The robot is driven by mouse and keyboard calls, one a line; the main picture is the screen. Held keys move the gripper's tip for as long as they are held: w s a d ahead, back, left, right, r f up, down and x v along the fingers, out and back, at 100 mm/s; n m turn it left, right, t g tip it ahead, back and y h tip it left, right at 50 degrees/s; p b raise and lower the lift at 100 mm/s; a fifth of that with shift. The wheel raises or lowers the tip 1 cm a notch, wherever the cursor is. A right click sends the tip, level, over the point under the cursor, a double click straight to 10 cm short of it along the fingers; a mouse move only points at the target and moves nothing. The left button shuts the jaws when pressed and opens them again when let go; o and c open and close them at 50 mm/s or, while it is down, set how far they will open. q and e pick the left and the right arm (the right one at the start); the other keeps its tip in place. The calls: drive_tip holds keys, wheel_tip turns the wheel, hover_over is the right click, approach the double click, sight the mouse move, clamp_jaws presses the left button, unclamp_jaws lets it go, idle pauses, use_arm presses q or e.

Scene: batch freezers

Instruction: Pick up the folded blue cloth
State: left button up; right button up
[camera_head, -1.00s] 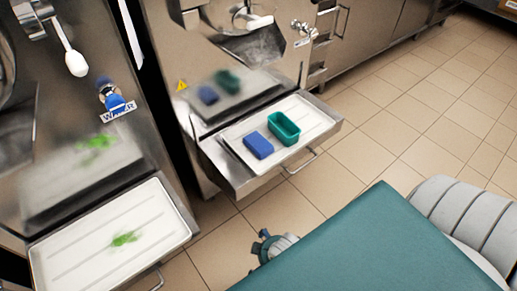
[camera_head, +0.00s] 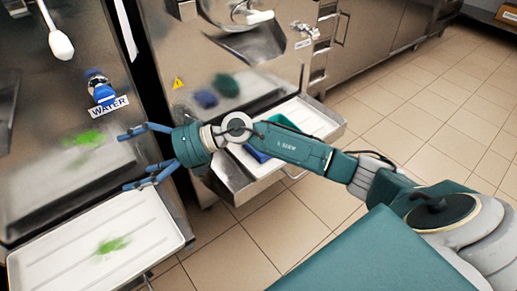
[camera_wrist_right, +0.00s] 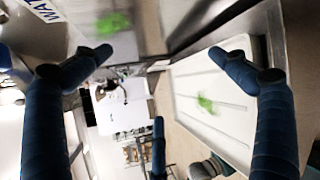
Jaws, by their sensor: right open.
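The folded blue cloth (camera_head: 257,154) lies on the white tray (camera_head: 322,120) of the middle machine's drawer. My right forearm crosses in front of it, so only a small blue part shows. A teal container (camera_head: 283,122) sits beside it, also partly hidden by the arm. My right gripper (camera_head: 124,162) is open and empty, well left of the cloth, in front of the left machine and above its tray. In the right wrist view the open fingers (camera_wrist_right: 160,54) hold nothing, and the cloth is not seen. My left gripper is not in view.
The left machine's white tray (camera_head: 55,243) bears a green smear (camera_head: 112,245); the tray also shows in the right wrist view (camera_wrist_right: 181,90). A blue-handled water tap (camera_head: 101,92) is above it. The tiled floor at right is clear.

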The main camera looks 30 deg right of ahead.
drive_tip(key=w+d+f+n+g+h, duration=0.2)
drive_tip(key=d+f+h, duration=0.25)
drive_tip(key=d, duration=0.35)
drive_tip(key=m+g+h, duration=0.2)
drive_tip(key=h, duration=0.7)
hover_over(261, 158)
drive_tip(key=w+d, duration=0.1)
drive_tip(key=w, duration=0.4)
drive_tip(key=f, duration=0.3)
drive_tip(key=shift+s+f, duration=0.2)
drive_tip(key=shift+f, duration=0.05)
drive_tip(key=shift+d+f, duration=0.2)
drive_tip(key=shift+d, duration=0.15)
drive_tip(key=f, duration=0.3)
drive_tip(key=f+b, duration=0.1)
drive_tip(key=f, duration=0.3)
drive_tip(key=shift+w+a, duration=0.2)
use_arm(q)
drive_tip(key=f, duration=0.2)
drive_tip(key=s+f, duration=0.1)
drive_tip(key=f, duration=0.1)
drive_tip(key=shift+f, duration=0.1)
use_arm(e)
drive_tip(key=c, duration=1.3)
